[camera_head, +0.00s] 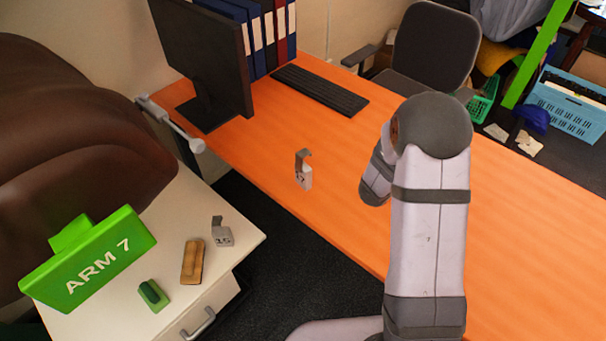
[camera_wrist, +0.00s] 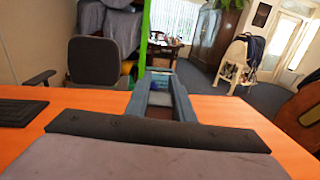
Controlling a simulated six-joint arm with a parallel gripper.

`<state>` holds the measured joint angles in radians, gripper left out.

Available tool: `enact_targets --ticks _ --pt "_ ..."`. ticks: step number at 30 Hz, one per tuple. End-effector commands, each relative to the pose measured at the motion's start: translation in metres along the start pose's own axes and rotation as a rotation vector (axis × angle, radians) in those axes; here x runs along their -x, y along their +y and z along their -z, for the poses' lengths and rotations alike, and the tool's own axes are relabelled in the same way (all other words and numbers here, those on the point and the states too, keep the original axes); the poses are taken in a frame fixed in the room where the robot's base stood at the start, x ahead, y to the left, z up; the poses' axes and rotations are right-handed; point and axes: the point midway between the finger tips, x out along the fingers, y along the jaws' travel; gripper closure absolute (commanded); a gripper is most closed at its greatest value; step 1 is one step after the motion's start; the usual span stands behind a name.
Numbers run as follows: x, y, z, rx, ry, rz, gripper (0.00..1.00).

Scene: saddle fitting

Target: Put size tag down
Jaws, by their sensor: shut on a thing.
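One size tag (camera_head: 304,172), pale with a dark number and a grey hooked top, is on the orange desk, left of my arm. A second tag (camera_head: 223,234), marked 15, is on the white cabinet top. My gripper (camera_wrist: 160,88) shows in the wrist view, its two blue-grey fingers pointing away over the desk. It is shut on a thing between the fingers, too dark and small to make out. In the head view the fingers and what they hold are hidden behind my arm.
The cabinet top (camera_head: 140,315) also carries a tan block (camera_head: 193,261), a green piece (camera_head: 153,295) and a green ARM 7 sign (camera_head: 90,262). A brown saddle (camera_head: 75,150) stands behind. A monitor (camera_head: 205,55) and keyboard (camera_head: 319,90) occupy the far desk (camera_head: 250,150). Its middle is mostly clear.

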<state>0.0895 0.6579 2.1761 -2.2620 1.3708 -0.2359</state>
Motion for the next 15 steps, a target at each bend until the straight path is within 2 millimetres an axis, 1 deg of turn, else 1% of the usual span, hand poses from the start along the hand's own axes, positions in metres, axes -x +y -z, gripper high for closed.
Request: enact_targets --ticks 2,5,8,11,12,14,15 --pt "0.001 0.009 0.003 -0.002 -0.002 -0.013 1.00" --pt "0.003 0.028 0.007 -0.003 -0.002 -0.038 1.00" --pt "0.008 0.059 0.013 -0.004 -0.003 -0.079 1.00" --pt "0.017 0.098 0.018 -0.005 -0.003 -0.133 1.00" --pt "0.022 0.115 0.021 -0.006 -0.003 -0.156 1.00" --pt "0.031 0.143 0.024 -0.007 -0.003 -0.195 1.00" --pt "0.038 0.161 0.025 -0.006 -0.004 -0.221 1.00"
